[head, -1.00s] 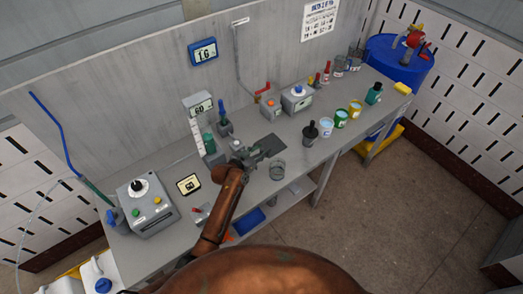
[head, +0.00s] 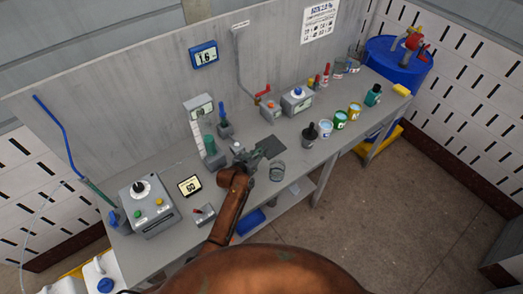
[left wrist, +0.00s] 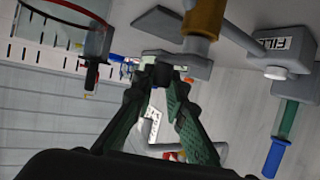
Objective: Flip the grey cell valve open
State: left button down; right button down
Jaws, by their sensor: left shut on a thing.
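The grey cell valve shows in the left wrist view as a grey lever piece (left wrist: 183,64) on a brass-coloured cylinder (left wrist: 204,22). My left gripper (left wrist: 160,72) is shut on the grey piece, with its green-padded fingers reaching up to it. In the head view my left gripper (head: 248,158) is at the middle of the bench, beside the tall grey unit (head: 203,130), and hides most of the valve. The lever's exact angle is hard to tell. My right gripper is not in view.
A blue-handled lever (head: 223,112) stands behind. A grey control box (head: 148,208) is at the left. Several pots and a bottle (head: 310,134) stand at the right.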

pick_arm(q)
jog(key=c, duration=2.1)
grip_release()
jog(key=shift+o, duration=1)
jog(key=shift+a, duration=0.1)
jog(key=v, duration=1.2)
